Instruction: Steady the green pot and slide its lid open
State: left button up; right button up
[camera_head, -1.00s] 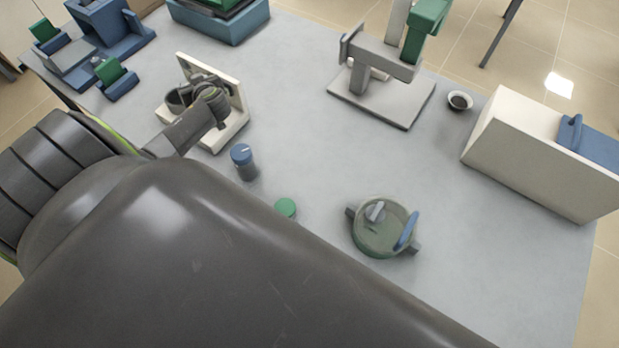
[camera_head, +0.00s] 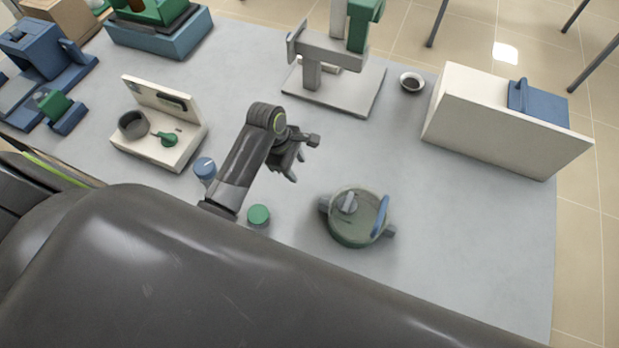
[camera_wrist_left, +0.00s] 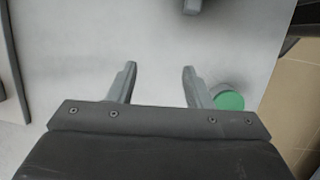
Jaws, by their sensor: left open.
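The green pot (camera_head: 350,238) stands on the table right of centre in the head view, with grey side handles. Its round greyish-green lid (camera_head: 361,208) sits on top, with a grey knob (camera_head: 347,202) and a blue upright handle (camera_head: 380,216). My left gripper (camera_head: 303,160) is open and empty, above the table, up and left of the pot and apart from it. The wrist view shows both fingers (camera_wrist_left: 160,68) spread over bare table. A grey piece (camera_wrist_left: 192,6) at that view's top edge may be a pot handle. My right gripper is not in view.
A green-capped jar (camera_head: 258,216) stands between my left arm and the pot; its cap (camera_wrist_left: 229,101) shows beside a finger. A blue-topped jar (camera_head: 204,168) is left of my wrist. A white box (camera_head: 490,120) and grey stand (camera_head: 335,90) lie farther back.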

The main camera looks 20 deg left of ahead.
pick_arm(q)
jog(key=g+h, duration=0.1)
send_near(322, 201)
jog(key=shift+m, duration=0.3)
jog(key=x, duration=1.2)
jog(key=shift+d, duration=0.1)
jog(key=shift+c, duration=0.4)
